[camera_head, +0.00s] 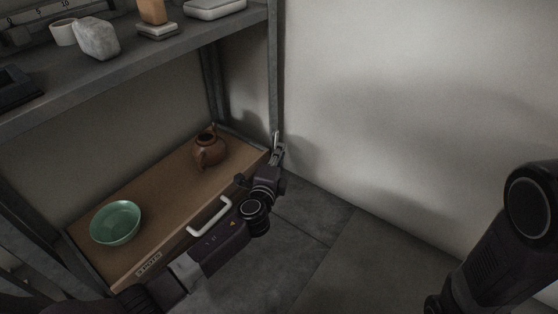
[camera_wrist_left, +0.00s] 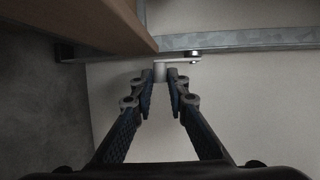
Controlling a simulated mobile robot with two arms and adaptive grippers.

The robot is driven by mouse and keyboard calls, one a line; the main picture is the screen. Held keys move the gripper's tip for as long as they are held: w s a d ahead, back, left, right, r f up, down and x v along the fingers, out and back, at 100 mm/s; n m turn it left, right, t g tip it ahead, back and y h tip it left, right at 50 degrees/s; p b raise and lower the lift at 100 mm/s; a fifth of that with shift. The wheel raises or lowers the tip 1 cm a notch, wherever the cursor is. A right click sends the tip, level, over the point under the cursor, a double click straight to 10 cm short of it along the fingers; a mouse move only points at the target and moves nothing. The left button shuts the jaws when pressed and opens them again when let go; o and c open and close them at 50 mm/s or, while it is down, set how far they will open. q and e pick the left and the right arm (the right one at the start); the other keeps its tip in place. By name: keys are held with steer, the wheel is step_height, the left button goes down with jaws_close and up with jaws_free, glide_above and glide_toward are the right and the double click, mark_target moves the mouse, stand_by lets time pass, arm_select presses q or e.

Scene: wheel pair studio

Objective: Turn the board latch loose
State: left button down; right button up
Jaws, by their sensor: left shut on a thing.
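The brown wooden board (camera_head: 165,201) lies as the lower shelf of the rack, with a white handle (camera_head: 210,216) on its front edge. The board latch (camera_wrist_left: 182,59) is a small grey metal arm with a short round knob, beside the board's corner in the left wrist view. My left gripper (camera_head: 277,150) is at the board's right end by the rack post. In the left wrist view its fingertips (camera_wrist_left: 160,85) close around the latch's knob. The fingers hide part of the latch in the head view. My right gripper is out of view; only part of that arm shows.
A green bowl (camera_head: 116,222) and a brown teapot (camera_head: 209,149) stand on the board. The upper shelf (camera_head: 170,52) holds a grey stone (camera_head: 97,39), a white cup (camera_head: 64,33) and other items. The grey floor (camera_head: 315,225) right of the rack is clear, up to a pale wall (camera_head: 420,100).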

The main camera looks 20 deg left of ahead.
arm_select(q)
steer(key=shift+f, duration=0.1)
stand_by(0.4)
steer(key=c, duration=1.9)
jaws_free()
steer(key=s+r, duration=0.1)
steer(key=s, duration=1.1)
steer(key=shift+d+r, duration=0.15)
steer(key=shift+d, duration=0.1)
steer(key=shift+w, duration=0.1)
